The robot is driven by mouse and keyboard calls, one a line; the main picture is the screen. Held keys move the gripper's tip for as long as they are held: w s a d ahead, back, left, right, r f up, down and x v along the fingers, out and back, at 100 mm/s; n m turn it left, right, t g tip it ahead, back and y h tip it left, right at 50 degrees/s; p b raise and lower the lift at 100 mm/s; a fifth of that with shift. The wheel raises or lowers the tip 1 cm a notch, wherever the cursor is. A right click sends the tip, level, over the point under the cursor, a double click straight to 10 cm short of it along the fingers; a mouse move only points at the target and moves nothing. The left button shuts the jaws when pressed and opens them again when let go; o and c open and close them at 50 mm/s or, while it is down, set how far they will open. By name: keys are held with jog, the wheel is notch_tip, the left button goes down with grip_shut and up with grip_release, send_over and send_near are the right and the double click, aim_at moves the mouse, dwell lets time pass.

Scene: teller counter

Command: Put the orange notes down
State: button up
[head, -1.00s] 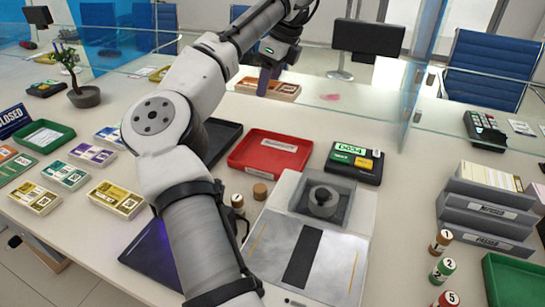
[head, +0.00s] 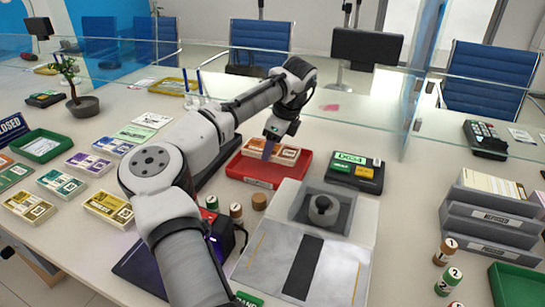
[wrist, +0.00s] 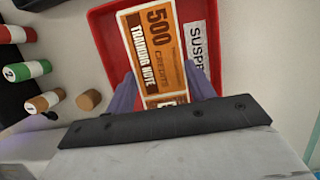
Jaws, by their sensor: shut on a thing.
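The orange notes (head: 287,153) are a banded bundle; the wrist view shows the top note (wrist: 153,38) marked "500 credits training note". My gripper (head: 268,150) is shut on the bundle, its purple fingers on either side in the wrist view (wrist: 162,92). The bundle is over the back part of the red tray (head: 262,182), inside its outline. I cannot tell whether it touches the tray floor. The tray's label, partly hidden in the wrist view (wrist: 196,45), begins "SUSPE".
A grey device (head: 310,245) is in front. Coin rolls (head: 236,211) stand near the tray's front left. A glass screen (head: 250,72) runs behind. Other note bundles (head: 108,207) lie left.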

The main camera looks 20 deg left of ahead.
aim_at(275, 149)
jog(key=shift+f, duration=1.9)
jog(key=o, duration=1.1)
jog(key=shift+f, duration=0.1)
jog(key=v, duration=1.2)
